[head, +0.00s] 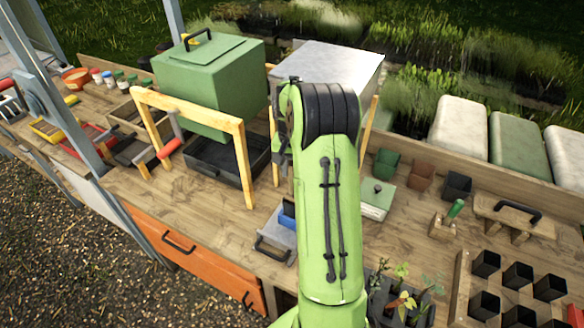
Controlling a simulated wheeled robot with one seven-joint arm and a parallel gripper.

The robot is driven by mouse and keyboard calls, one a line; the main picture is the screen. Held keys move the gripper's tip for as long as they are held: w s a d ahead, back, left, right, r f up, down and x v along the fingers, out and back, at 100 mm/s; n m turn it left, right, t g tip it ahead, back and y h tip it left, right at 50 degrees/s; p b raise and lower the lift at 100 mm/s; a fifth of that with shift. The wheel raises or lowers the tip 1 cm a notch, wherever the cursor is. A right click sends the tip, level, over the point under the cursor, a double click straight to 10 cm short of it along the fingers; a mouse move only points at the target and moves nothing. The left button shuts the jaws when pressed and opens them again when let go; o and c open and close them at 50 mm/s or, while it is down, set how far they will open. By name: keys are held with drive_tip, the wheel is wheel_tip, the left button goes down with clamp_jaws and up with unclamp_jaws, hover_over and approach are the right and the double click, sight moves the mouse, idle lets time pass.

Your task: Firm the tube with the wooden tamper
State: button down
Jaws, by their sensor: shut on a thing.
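My gripper is not in view; my own green arm covers the middle of the picture and hides what lies behind it. Several black square tubes (487,263) stand in rows on the bench at the lower right; whether they hold soil is too dark to tell. A wooden piece with a black handle (515,214) rests on wooden supports behind them. A small wooden block with a green-topped piece (446,222) stands to its left. I cannot tell for sure which of these, if any, is the tamper.
A green hopper (208,75) stands on a wooden frame (240,155) over a black tray (205,165). Small green, brown and black pots (421,176) stand right of my arm, near a pale green box (376,198). Seedlings (403,290) are at the front.

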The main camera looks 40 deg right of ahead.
sight(292, 182)
drive_tip(key=shift+f, duration=0.1)
drive_tip(key=shift+f+b, duration=0.55)
drive_tip(key=shift+f, duration=0.1)
drive_tip(key=shift+f+b, duration=0.55)
drive_tip(key=shift+f, duration=0.15)
idle(1.2)
drive_tip(key=shift+s+a+f, duration=0.1)
drive_tip(key=shift+f, duration=0.1)
idle(0.7)
